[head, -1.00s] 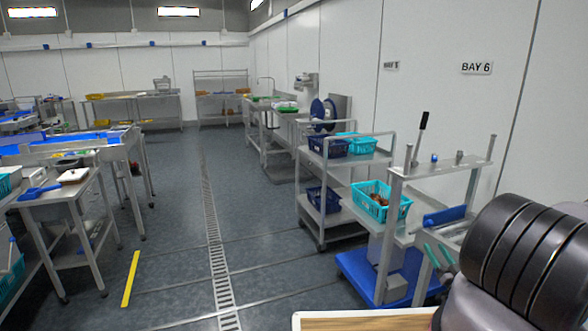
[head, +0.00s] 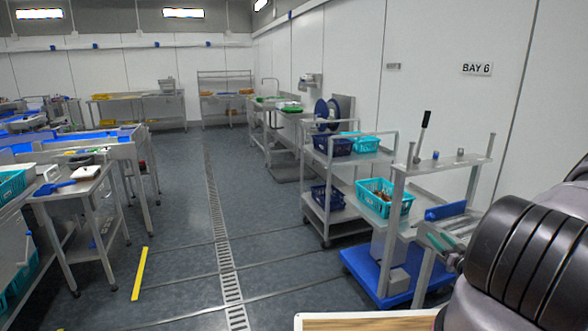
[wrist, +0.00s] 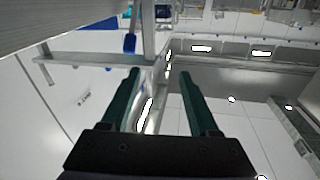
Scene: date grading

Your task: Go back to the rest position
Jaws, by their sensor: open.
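My gripper (wrist: 157,75) shows in the wrist view with its two dark green fingers spread apart and nothing between them. The wrist view is tilted and takes in white wall, ceiling lights and part of a steel frame beyond the fingers. In the head view my gripper's green fingers (head: 440,241) show at the right, partly behind my dark arm links. They appear close to the steel stand on the blue base; I cannot tell the gap.
A steel stand on a blue base (head: 366,268) is at right, with a teal basket (head: 385,203) beside it. A steel trolley (head: 322,213) with baskets stands behind. Steel tables (head: 75,196) line the left. The floor aisle with a drain (head: 222,255) is clear.

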